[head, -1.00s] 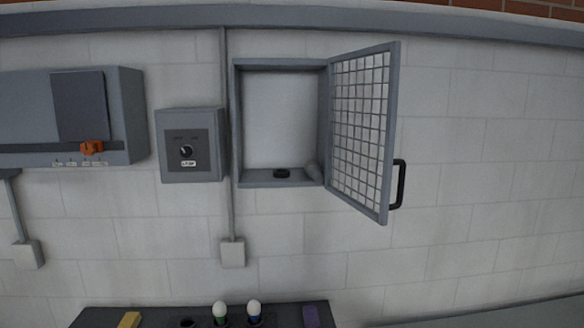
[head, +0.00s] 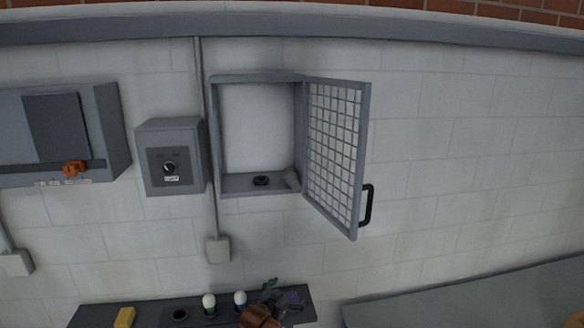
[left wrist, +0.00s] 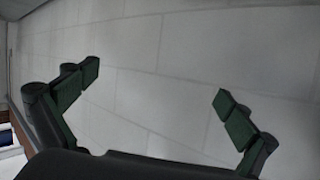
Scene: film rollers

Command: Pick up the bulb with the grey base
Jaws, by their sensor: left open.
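A small greyish object (head: 292,179) rests in the right corner of the open wall cabinet's floor. It may be the bulb with the grey base, but it is too small to tell. Two white bulbs stand on the dark bench below, one with a green base (head: 209,303) and one with a blue base (head: 240,301). My left gripper (head: 278,290) is just right of the blue-based bulb, low in the head view and well below the cabinet. In the left wrist view its jaws (left wrist: 160,84) are open and empty, facing bare wall. My right gripper is out of view.
The cabinet (head: 217,135) has its mesh door (head: 335,150) swung open to the right. A black ring (head: 261,180) lies inside. A grey switch box (head: 170,140) hangs left of it. A yellow block (head: 124,317) and a purple item (head: 292,297) are on the bench.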

